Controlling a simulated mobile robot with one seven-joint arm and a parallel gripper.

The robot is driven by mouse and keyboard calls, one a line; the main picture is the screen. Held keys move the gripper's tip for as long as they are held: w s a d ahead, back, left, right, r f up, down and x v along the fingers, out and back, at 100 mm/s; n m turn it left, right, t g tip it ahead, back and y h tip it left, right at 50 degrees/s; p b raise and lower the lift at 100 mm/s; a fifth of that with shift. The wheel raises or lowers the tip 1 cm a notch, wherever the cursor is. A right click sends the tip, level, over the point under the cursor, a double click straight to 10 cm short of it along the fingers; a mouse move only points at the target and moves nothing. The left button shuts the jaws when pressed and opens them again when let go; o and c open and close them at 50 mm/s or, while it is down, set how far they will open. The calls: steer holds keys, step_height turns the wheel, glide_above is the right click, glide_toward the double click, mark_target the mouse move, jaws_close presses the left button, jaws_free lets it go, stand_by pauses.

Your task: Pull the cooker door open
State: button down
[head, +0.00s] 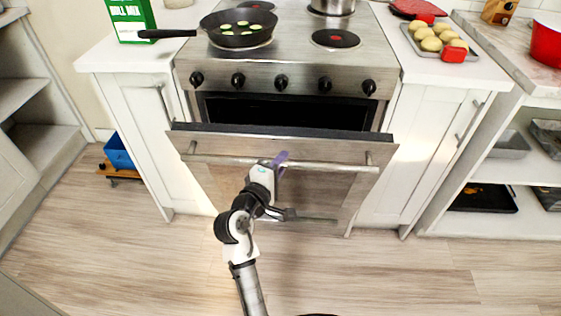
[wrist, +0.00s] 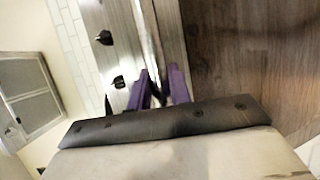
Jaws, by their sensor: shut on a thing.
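The cooker door (head: 325,192) stands partly open in the head view, its top edge tipped out from the cooker front and a dark gap showing above it. Its long metal handle (head: 325,166) runs across the upper part of the door. My gripper (head: 281,160) is at the middle of the handle, shut on it. In the wrist view, the purple fingers of my gripper (wrist: 160,88) are on either side of the handle bar. The exact contact is partly hidden by the gripper body.
A row of black knobs (head: 281,82) lies above the door. A pan (head: 238,30) with food slices and a pot (head: 331,6) stand on the hob. White cabinets (head: 142,125) flank the cooker. The wooden floor (head: 400,275) in front is clear apart from my own body.

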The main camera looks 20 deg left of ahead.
steer(key=shift+s+d+f, duration=0.15)
steer(key=shift+s+f, duration=0.15)
steer(key=shift+s, duration=0.15)
steer(key=c, duration=1.3)
jaws_free()
steer(key=shift+w+r, duration=0.1)
steer(key=s, duration=0.7)
steer(key=shift+s+a+r+b, duration=0.2)
steer(key=shift+s+a+b, duration=0.05)
steer(key=shift+a+b, duration=0.2)
